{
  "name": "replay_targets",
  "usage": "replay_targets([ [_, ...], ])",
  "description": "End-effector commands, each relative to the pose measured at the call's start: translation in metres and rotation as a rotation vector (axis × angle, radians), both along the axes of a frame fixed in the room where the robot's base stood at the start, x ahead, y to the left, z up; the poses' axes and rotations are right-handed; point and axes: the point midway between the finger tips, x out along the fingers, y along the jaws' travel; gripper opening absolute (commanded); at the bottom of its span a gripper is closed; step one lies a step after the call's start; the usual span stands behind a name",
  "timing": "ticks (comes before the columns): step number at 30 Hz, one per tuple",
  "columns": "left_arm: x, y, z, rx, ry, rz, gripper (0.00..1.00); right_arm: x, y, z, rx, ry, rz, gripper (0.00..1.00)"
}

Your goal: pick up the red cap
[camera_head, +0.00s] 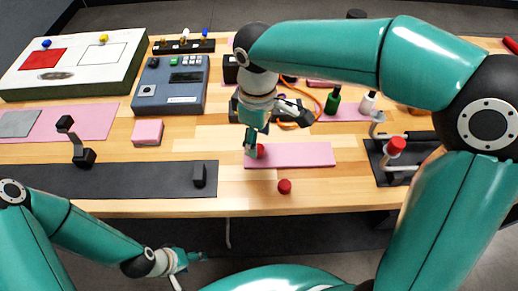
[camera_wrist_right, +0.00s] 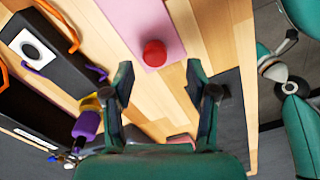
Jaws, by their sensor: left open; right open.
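One red cap (camera_head: 285,186) lies on the bare wood in front of the pink mat (camera_head: 300,155). Another red piece (camera_head: 260,150) sits at the left end of that mat, partly hidden by my right gripper (camera_head: 267,134). In the right wrist view a round red piece (camera_wrist_right: 155,53) lies on the end of the pink mat (camera_wrist_right: 135,20), ahead of the open, empty fingers (camera_wrist_right: 159,82). My left gripper (camera_head: 185,262) is open and empty, low in front of the table.
A stand with a red top (camera_head: 396,145) is on the right. A long dark mat (camera_head: 120,180), a pink block (camera_head: 148,131) and a blue-grey device (camera_head: 172,88) are on the left. Small bottles (camera_head: 333,100) stand behind the pink mat. Wood around the front cap is clear.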

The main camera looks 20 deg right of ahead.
Motion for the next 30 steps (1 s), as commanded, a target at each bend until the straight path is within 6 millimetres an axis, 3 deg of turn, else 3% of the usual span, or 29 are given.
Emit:
replay_targets([
  [10,0.0,0.0,0.004,0.0,0.0,0.0,0.64,0.004,-0.005,-0.043,-0.002,0.004,0.002,0.58],
  [19,0.0,0.0,0.004,0.0,0.0,0.0,0.64,0.005,-0.004,-0.05,0.0,0.001,0.002,0.58],
  [20,0.0,0.0,0.004,0.0,0.0,0.0,0.64,0.005,-0.004,-0.05,0.0,0.001,0.002,0.56],
  [28,0.0,0.0,0.004,0.0,0.0,0.0,0.64,0.005,-0.004,-0.05,-0.001,0.001,0.003,0.11],
  [30,0.0,0.0,0.004,0.0,0.0,0.0,0.64,0.005,-0.004,-0.05,-0.001,0.001,0.003,0.1],
])
